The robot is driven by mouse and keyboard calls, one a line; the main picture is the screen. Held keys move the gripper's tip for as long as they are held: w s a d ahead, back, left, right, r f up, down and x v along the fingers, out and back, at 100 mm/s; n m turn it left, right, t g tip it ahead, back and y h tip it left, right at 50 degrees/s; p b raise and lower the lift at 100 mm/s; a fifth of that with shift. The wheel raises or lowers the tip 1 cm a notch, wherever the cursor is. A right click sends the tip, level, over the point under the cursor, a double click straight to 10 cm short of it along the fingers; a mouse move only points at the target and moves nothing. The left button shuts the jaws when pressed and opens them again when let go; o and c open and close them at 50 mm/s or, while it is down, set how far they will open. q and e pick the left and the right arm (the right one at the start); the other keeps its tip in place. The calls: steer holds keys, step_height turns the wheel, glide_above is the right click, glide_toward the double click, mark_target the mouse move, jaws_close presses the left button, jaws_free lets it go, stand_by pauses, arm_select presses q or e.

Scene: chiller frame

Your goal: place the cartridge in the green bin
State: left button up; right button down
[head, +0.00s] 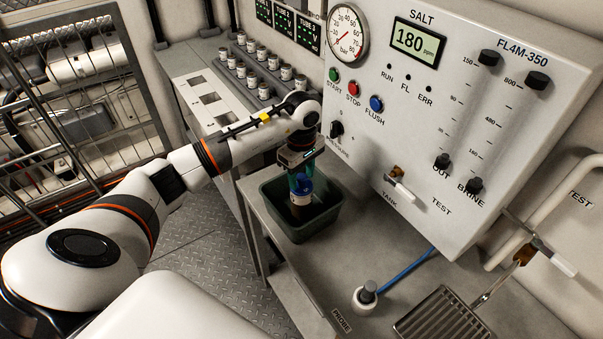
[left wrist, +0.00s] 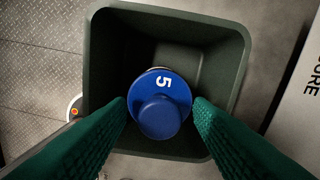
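In the left wrist view the round blue cap (left wrist: 160,103) carries a white "5" and a raised knob. My left gripper (head: 301,176) points down with its green fingers on opposite sides of the cap. It looks shut on the cap's edges (left wrist: 160,104). The cartridge is within the opening of the dark green bin (head: 268,217), seen from above in the wrist view (left wrist: 101,60). Whether its bottom touches the bin floor is hidden. My right gripper is not in view.
The bin stands on a grey bench beside the white control panel (head: 440,120). A probe holder (head: 364,297), blue tube (head: 408,263) and metal grate (head: 445,318) are at front right.

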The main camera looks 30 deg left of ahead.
arm_select(q)
steer(key=shift+r, duration=0.55)
step_height(320, 180, up, 11)
steer(key=b, duration=0.3)
steer(key=shift+r, duration=0.1)
